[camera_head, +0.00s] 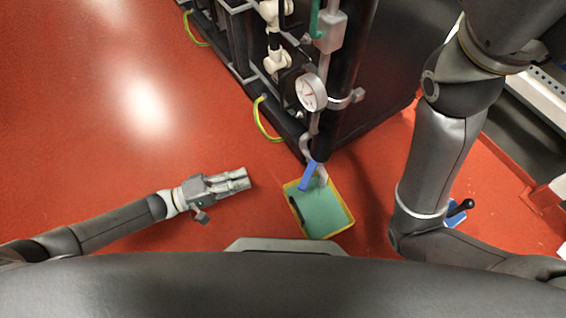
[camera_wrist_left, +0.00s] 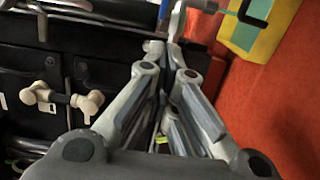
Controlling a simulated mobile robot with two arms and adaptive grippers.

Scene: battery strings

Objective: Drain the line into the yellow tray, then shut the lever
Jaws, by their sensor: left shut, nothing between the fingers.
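The yellow tray (camera_head: 344,232) stands on the red floor at the foot of the black rack, its inside green. It also shows at the top right of the left wrist view (camera_wrist_left: 240,37). A blue lever (camera_head: 308,176) sits at the lower end of the grey pipe (camera_head: 307,147), over the tray's back edge. I cannot tell if liquid is flowing. My left gripper (camera_head: 247,178) is shut and empty, left of the tray and apart from it and the lever. Its closed fingers fill the middle of the left wrist view (camera_wrist_left: 166,60). My right gripper is not in view.
A round white gauge (camera_head: 311,92) is on the pipe above the lever. The black rack (camera_head: 360,75) carries cream fittings (camera_head: 277,62) and yellow-green cables (camera_head: 262,120). A blue item with a black knob (camera_head: 467,205) is partly behind my right arm. The floor at left is clear.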

